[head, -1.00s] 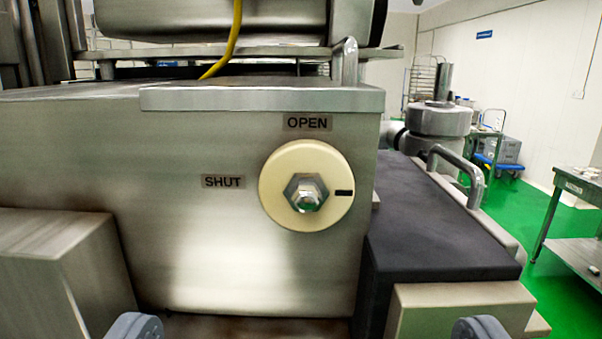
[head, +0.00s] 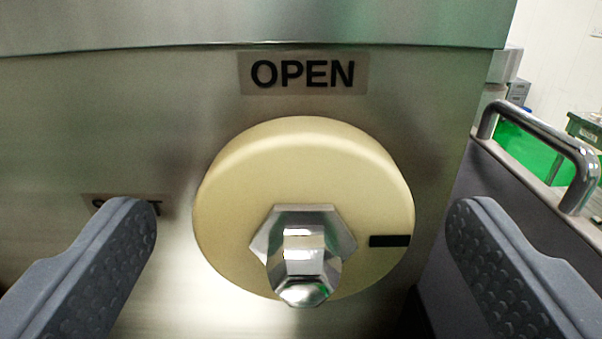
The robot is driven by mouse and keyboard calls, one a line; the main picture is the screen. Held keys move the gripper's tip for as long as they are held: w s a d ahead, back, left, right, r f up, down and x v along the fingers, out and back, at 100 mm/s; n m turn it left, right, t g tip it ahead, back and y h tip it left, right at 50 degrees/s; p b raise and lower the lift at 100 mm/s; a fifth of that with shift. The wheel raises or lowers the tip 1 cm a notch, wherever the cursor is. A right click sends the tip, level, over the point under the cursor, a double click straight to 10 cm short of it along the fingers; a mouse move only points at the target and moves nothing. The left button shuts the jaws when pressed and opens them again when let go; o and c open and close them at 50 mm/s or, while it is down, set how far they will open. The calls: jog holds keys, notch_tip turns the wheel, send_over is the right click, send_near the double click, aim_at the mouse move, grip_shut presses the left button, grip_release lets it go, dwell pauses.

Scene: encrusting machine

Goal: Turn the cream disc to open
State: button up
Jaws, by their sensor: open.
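The cream disc (head: 240,190) is mounted on the steel front panel, straight ahead in the head view. A shiny hex nut and bolt (head: 303,250) stand out from its centre. A black mark (head: 390,241) on the disc points right, away from both labels. The OPEN label (head: 303,73) is above the disc. The SHUT label (head: 95,206) is to its left, partly hidden by my left finger. My gripper (head: 302,222) is open, with one grey finger on each side of the disc. Gaps show between both fingers and the disc; I see no contact.
The steel panel (head: 100,120) has a ledge along its top edge. To the right is a dark block (head: 460,270) with a metal bar handle (head: 545,145). Green floor and a pale wall show beyond on the right.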

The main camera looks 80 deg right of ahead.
jog(key=shift+d+f, duration=0.1)
jog(key=shift+d, duration=0.25)
jog(key=shift+c, duration=0.4)
jog(key=c, duration=0.9)
jog(key=shift+d, duration=0.15)
